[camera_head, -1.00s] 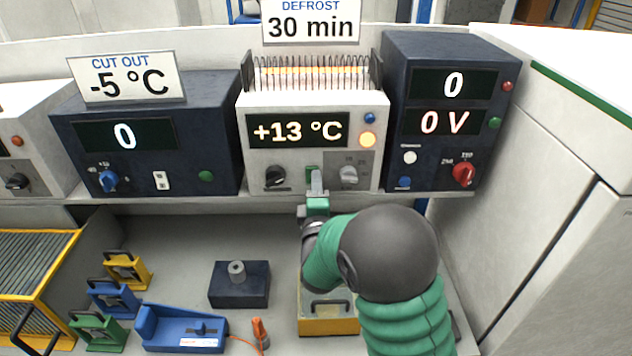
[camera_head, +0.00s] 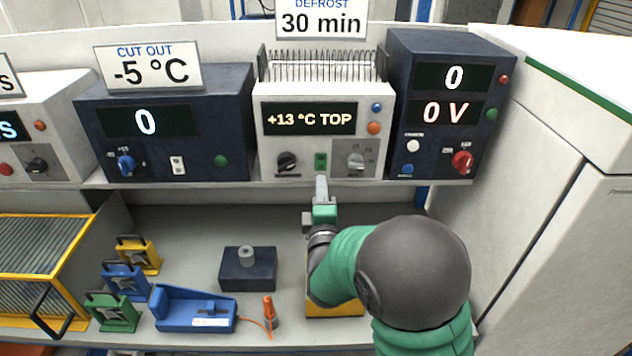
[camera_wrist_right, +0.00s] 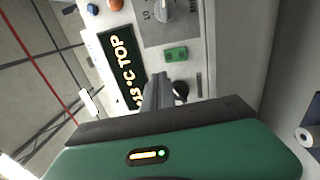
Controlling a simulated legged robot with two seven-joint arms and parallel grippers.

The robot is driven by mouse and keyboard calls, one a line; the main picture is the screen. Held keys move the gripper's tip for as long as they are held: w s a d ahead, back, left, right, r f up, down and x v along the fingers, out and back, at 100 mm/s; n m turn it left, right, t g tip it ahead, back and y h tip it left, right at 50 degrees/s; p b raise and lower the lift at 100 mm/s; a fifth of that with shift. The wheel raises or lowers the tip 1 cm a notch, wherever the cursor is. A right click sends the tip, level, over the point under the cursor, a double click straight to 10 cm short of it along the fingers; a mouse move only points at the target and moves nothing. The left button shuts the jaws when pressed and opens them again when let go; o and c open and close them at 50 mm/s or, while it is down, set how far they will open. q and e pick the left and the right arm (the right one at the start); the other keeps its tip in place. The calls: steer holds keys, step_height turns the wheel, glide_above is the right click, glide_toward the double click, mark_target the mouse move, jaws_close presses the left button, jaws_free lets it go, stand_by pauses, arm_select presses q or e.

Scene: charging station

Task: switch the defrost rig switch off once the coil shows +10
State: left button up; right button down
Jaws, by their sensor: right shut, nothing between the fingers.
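The white defrost rig (camera_head: 268,150) stands on the shelf, with wire coil fins on top that show no orange glow. Its display (camera_head: 310,118) reads "+13 °C TOP". The green rocker switch (camera_head: 321,161) is low on its front, between a black knob (camera_head: 288,163) and a grey dial (camera_head: 356,161). My right gripper (camera_head: 321,184) is shut and empty, with its tips just below the switch. In the right wrist view, the green switch (camera_wrist_right: 176,54) is uncovered ahead of the shut fingers (camera_wrist_right: 157,92). My left gripper is not in view.
A "CUT OUT -5 °C" sign (camera_head: 148,66) tops the dark unit at left, which reads 0. The dark unit at right (camera_head: 447,130) reads 0 and 0 V. A dark block (camera_head: 248,272) and a blue tray (camera_head: 195,309) lie on the lower bench.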

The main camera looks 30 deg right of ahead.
steer(key=shift+r+v, duration=0.3)
steer(key=shift+v, duration=2.05)
steer(key=s+a+f+m+g+y, duration=0.1)
steer(key=a+f+m+g+y, duration=0.25)
steer(key=f, duration=0.35)
steer(key=s+a+f+m+g+y, duration=0.1)
steer(key=a+f+m+g+y, duration=0.15)
steer(key=a+f+y, duration=0.4)
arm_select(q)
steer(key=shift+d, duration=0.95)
arm_select(e)
steer(key=s+a+f+m+g, duration=0.1)
steer(key=s+f+m+g, duration=0.4)
steer(key=s, duration=0.9)
steer(key=shift+s+a+f+m+g, duration=0.4)
steer(key=shift+f+g, duration=1.1)
steer(key=shift+f, duration=0.45)
